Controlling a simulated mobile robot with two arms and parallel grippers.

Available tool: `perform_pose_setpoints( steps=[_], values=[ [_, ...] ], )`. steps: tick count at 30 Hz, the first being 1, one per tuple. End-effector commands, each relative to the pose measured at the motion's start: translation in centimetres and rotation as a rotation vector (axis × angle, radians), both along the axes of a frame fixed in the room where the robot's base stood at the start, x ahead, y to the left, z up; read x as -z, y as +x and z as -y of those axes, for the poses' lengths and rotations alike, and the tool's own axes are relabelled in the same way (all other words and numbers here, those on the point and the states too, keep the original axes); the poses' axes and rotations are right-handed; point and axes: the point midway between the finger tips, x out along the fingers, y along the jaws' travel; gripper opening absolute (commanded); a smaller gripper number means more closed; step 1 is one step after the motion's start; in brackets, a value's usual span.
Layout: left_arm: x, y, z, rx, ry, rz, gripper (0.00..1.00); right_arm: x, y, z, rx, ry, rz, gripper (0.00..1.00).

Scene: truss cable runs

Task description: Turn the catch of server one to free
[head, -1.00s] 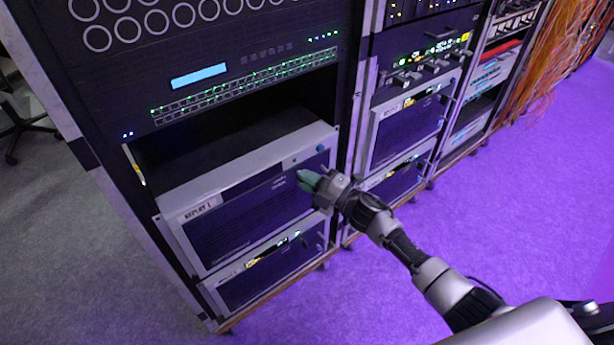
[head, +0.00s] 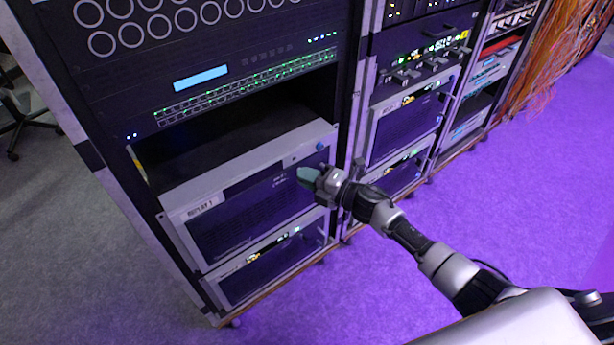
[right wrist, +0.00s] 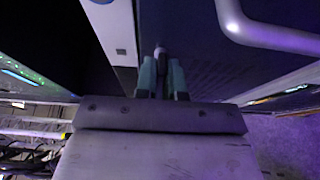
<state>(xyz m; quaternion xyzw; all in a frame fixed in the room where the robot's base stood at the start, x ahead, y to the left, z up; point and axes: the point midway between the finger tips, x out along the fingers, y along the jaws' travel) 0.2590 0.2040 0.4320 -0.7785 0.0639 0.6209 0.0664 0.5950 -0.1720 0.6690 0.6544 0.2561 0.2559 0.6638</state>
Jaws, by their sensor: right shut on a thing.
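Server one (head: 240,215) is the silver-framed unit with a dark front and a small label on its left, low in the nearest rack. A blue round knob (head: 320,147) sits at its upper right corner. My right gripper (head: 308,177) is at the right part of this front, below the blue knob. In the right wrist view its two green fingers (right wrist: 163,75) are close together around a small grey round-ended part (right wrist: 159,51), apparently the catch. The fingers hide most of it, so I cannot read its turn position. My left gripper is not in view.
A curved grey handle (right wrist: 270,36) stands out from the front near my right gripper. Another server (head: 270,265) sits below server one. A second rack (head: 410,120) stands to the right, with orange cables (head: 545,50) beyond. The purple-lit floor (head: 480,215) is clear.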

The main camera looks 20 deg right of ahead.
Motion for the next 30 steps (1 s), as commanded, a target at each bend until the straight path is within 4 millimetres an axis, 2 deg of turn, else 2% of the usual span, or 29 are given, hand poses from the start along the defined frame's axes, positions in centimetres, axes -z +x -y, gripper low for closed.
perform_pose_setpoints(
  steps=[5, 6, 10, 20, 25, 30],
  values=[
    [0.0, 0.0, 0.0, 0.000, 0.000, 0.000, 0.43, 0.1, 0.0, 0.0, 0.000, -0.006, 0.003, 0.00],
    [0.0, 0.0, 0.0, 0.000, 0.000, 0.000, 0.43, 0.1, 0.0, 0.0, 0.000, -0.006, 0.003, 0.15],
    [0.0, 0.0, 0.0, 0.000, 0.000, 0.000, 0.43, 0.1, 0.0, 0.0, 0.000, -0.004, 0.001, 0.34],
    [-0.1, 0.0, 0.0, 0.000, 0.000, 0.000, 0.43, 0.1, -0.3, 0.3, 0.000, -0.003, 0.000, 0.34],
    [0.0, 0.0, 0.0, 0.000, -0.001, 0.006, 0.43, 0.1, -2.1, 1.9, 0.000, -0.006, -0.002, 0.34],
    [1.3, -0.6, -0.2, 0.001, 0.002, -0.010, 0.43, 0.1, -4.8, 4.3, 0.000, -0.005, -0.002, 0.34]
  ],
)
